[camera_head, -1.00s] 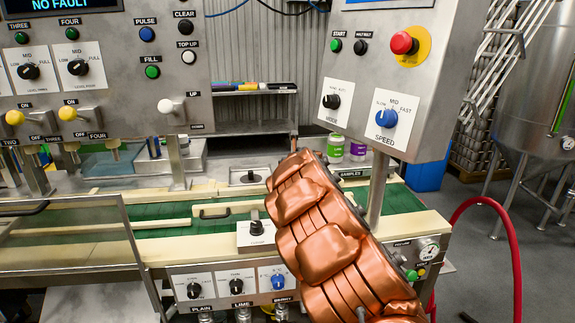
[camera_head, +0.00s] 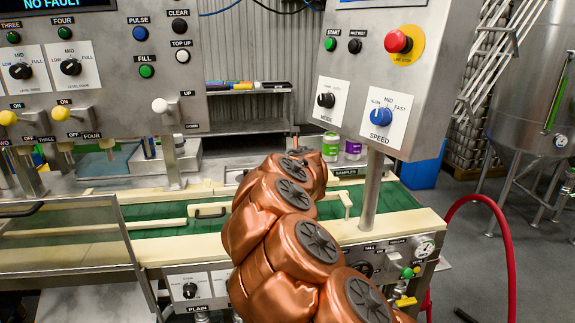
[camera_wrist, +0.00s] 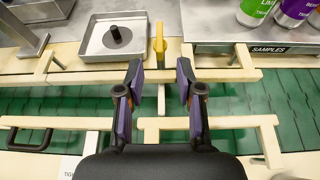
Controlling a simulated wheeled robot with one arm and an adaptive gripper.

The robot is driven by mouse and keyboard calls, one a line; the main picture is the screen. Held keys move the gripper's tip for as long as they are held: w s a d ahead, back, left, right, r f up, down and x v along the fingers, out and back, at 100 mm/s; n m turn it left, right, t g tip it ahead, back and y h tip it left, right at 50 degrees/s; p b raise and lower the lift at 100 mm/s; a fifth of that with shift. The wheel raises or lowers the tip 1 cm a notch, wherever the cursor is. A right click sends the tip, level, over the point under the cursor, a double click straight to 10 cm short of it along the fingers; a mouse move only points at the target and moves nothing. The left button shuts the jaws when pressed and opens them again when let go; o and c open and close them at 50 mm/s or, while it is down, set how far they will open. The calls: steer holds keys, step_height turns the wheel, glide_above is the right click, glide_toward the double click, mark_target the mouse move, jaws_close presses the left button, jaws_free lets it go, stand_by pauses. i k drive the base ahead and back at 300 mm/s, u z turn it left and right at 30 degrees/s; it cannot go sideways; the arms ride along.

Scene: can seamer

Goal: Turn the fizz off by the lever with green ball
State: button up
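A small green knob or ball (camera_head: 407,272) shows on the front panel at the lower right in the head view, beside a pressure gauge. Whether it sits on a lever is too small to tell. No label reading fizz is legible. My gripper (camera_wrist: 159,82) is open and empty in the wrist view, its two fingers apart above the green conveyor. A yellow upright handle (camera_wrist: 160,46) stands just beyond the fingertips, roughly between them and apart from them. In the head view my copper arm hides part of the front panel, and the gripper itself is not clearly seen.
Cream rails (camera_wrist: 90,138) edge the green belt (camera_wrist: 45,105). A metal tray (camera_wrist: 113,37) with a black knob lies beyond. Sample cans (camera_head: 331,146) stand behind. The control box (camera_head: 375,75) overhangs at right on a post (camera_head: 371,190). A red hose (camera_head: 508,230) curves at right.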

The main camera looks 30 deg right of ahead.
mark_target(407, 273)
steer(key=k, duration=1)
